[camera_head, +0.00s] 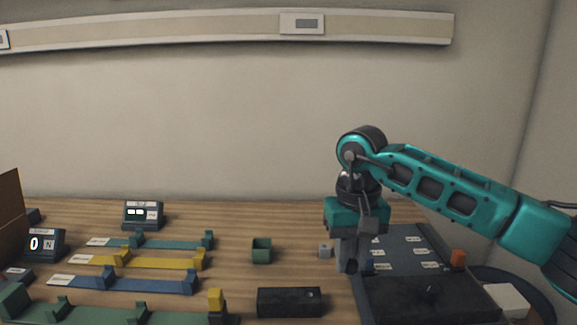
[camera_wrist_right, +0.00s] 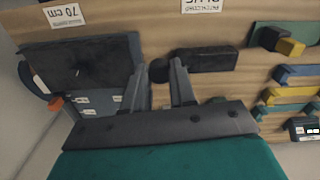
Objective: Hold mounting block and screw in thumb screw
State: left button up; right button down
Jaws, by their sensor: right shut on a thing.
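The black mounting block (camera_head: 290,302) lies on the table at the front centre, with a small pale spot near its right end. It also shows in the right wrist view (camera_wrist_right: 210,58). My right gripper (camera_head: 349,267) is above the table, to the right of the block and beside the dark panel. In the right wrist view its fingers (camera_wrist_right: 160,73) are closed on a dark round knob, which looks like the thumb screw (camera_wrist_right: 160,68). The knob appears beside the block's end; I cannot tell whether they touch. My left gripper is not in view.
A dark panel (camera_head: 425,299) with a labelled board (camera_head: 405,240) lies at the right. Green, yellow (camera_head: 145,262) and blue (camera_head: 150,284) rails lie at the left. A green cup (camera_head: 262,250) stands behind the block. Bare wood surrounds the cup.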

jog(key=shift+w+a+r+n+p, duration=0.5)
jog(key=shift+w+a+r+p, duration=2.55)
jog(key=shift+w+r, duration=1.05)
jog(key=f, duration=0.1)
jog(key=f+b, duration=0.1)
jog(key=f, duration=0.1)
jog(key=shift+s+f, duration=0.3)
jog(key=shift+s, duration=0.1)
